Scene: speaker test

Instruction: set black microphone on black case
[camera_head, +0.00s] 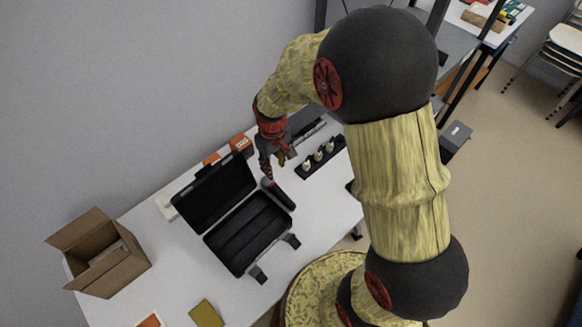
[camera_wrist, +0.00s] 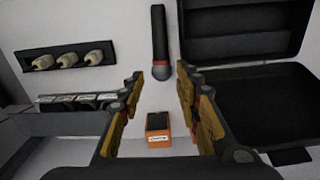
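The black microphone (camera_head: 281,195) lies on the white table, beside the black case (camera_head: 247,232). In the wrist view the microphone (camera_wrist: 158,36) points its grey mesh head toward my gripper. The case lies open, its lid (camera_head: 212,192) tilted up toward the wall; it also shows at the right of the wrist view (camera_wrist: 262,104). My gripper (camera_head: 276,167) is over the table near the mesh-head end of the microphone. In the wrist view my gripper (camera_wrist: 160,80) has its fingers spread, with nothing held between them.
An open cardboard box (camera_head: 107,262) stands at the left. A black strip with white knobs (camera_head: 319,158) lies right of my gripper. An orange pedal (camera_wrist: 158,130) sits on the table below my fingers in the wrist view. A wall runs behind the table.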

